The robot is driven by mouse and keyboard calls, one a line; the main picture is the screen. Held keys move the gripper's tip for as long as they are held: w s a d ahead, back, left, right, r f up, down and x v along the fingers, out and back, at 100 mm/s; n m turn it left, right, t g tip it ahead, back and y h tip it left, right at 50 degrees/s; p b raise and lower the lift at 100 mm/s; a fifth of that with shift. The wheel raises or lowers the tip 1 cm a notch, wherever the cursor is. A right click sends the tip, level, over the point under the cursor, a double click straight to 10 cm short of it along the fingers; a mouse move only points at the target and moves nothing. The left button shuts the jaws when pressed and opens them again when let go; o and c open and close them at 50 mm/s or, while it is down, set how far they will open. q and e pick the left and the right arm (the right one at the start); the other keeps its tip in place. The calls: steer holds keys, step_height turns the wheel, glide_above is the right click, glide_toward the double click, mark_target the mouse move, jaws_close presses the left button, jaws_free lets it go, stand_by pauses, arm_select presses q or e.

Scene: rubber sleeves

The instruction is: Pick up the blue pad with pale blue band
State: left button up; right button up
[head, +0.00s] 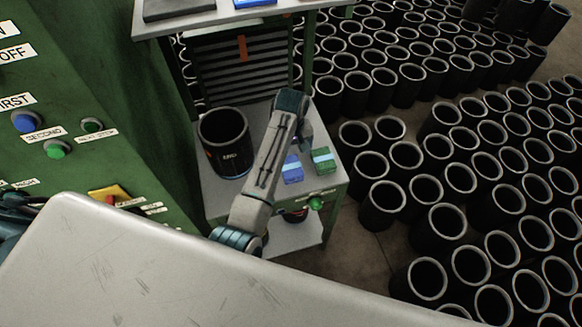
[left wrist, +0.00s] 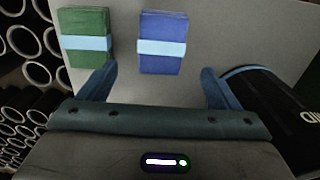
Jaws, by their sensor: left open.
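The blue pad with pale blue band (head: 292,174) lies on the small grey table, between the black cylinder and the green pad. It also shows in the left wrist view (left wrist: 162,62), lying flat ahead of the fingers and roughly between their lines. My left gripper (left wrist: 159,82) is open and empty, its fingers apart from the pad. In the head view the left arm reaches over the table, and its wrist is just behind the pad; the fingertips are hard to make out there. My right gripper is in neither view.
A green pad with a pale band (head: 323,160) lies right of the blue pad. A large black cylinder (head: 225,140) stands on the table's left. Many black sleeves (head: 405,155) crowd the floor at right. A green control cabinet (head: 90,130) stands at left.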

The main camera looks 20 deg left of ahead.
mark_target(291, 167)
arm_select(q)
step_height(291, 167, down, 3)
steer(key=shift+f+p, duration=0.1)
steer(key=shift+p, duration=0.2)
steer(key=f, duration=0.1)
steer(key=f+p, duration=0.2)
steer(key=shift+s+d+f, duration=0.1)
steer(key=shift+s+f, duration=0.2)
steer(key=shift+f, duration=0.8)
steer(key=shift+c, duration=0.5)
steer(key=c, duration=1)
